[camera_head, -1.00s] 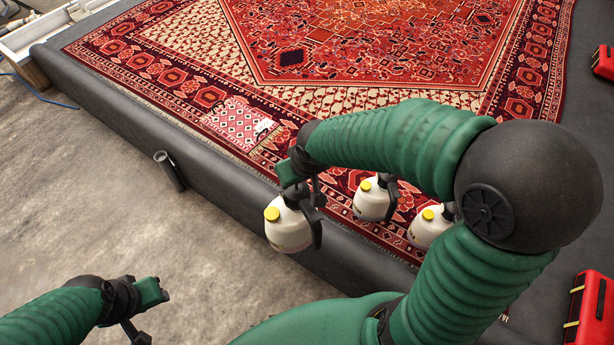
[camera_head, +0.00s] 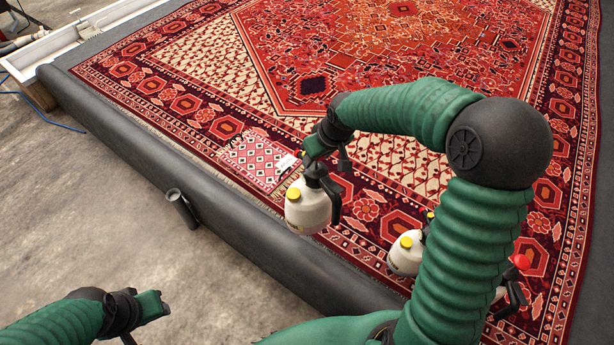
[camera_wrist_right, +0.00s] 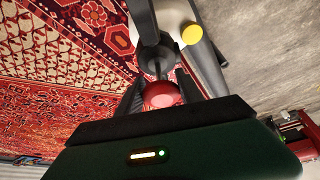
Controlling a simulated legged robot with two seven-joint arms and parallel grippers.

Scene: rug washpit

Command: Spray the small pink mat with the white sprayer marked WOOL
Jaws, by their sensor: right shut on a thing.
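The small pink mat (camera_head: 250,152) lies flat on the big red rug near its left front edge in the head view. A small white patch (camera_head: 285,164) shows at its right side. My right gripper (camera_head: 322,170) is shut on a white sprayer (camera_head: 306,212) with a yellow cap, held upright just right of and nearer than the mat. Its marking is too small to read. In the right wrist view the held sprayer (camera_wrist_right: 172,18) shows at the top, with a red part (camera_wrist_right: 161,95) below it.
Another white, yellow-capped sprayer (camera_head: 405,254) stands on the rug's front border. A red-topped sprayer (camera_head: 519,262) is partly hidden behind my right arm.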

